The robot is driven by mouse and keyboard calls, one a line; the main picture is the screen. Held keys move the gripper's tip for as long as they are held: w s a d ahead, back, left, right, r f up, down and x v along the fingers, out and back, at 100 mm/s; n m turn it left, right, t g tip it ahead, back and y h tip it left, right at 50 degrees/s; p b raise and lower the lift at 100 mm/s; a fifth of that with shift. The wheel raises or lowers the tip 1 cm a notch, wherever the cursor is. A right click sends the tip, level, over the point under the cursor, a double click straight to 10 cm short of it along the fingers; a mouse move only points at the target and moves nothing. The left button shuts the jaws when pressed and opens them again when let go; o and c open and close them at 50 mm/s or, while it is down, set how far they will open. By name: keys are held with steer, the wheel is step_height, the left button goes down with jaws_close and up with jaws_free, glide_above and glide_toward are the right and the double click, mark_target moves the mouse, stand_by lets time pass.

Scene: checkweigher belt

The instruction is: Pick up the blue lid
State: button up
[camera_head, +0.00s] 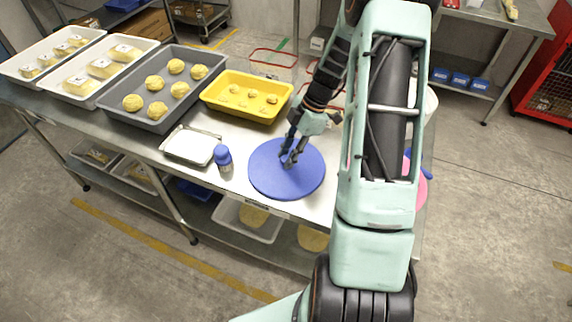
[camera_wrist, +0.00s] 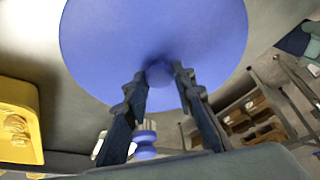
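The blue lid (camera_head: 264,178) is a round, flat disc with a small knob in its middle, at the front of the steel table. In the wrist view the lid (camera_wrist: 105,40) fills the upper middle, with its knob (camera_wrist: 160,74) between the fingertips. My gripper (camera_head: 290,158) reaches down over the lid's centre. The frames do not clearly show whether the lid rests on the table.
Left of the lid stand a blue-capped shaker (camera_head: 224,160) and a small white tray (camera_head: 191,146). Behind are a yellow tray (camera_head: 245,112) and a grey tray (camera_head: 150,118) with dough pieces. A pink thing (camera_head: 421,190) shows partly behind my arm.

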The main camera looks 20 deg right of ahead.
jaws_close()
step_height(320, 180, up, 9)
steer(key=b, duration=0.1)
steer(key=s+a+r+m+t+h+p, duration=0.2)
steer(key=a+r+m+t+h+p, duration=0.2)
steer(key=a+m, duration=0.6)
step_height(320, 180, up, 3)
steer(key=m, duration=0.8)
steer(key=shift+t, duration=0.3)
steer(key=shift+s+d, duration=0.1)
steer(key=shift+s, duration=0.1)
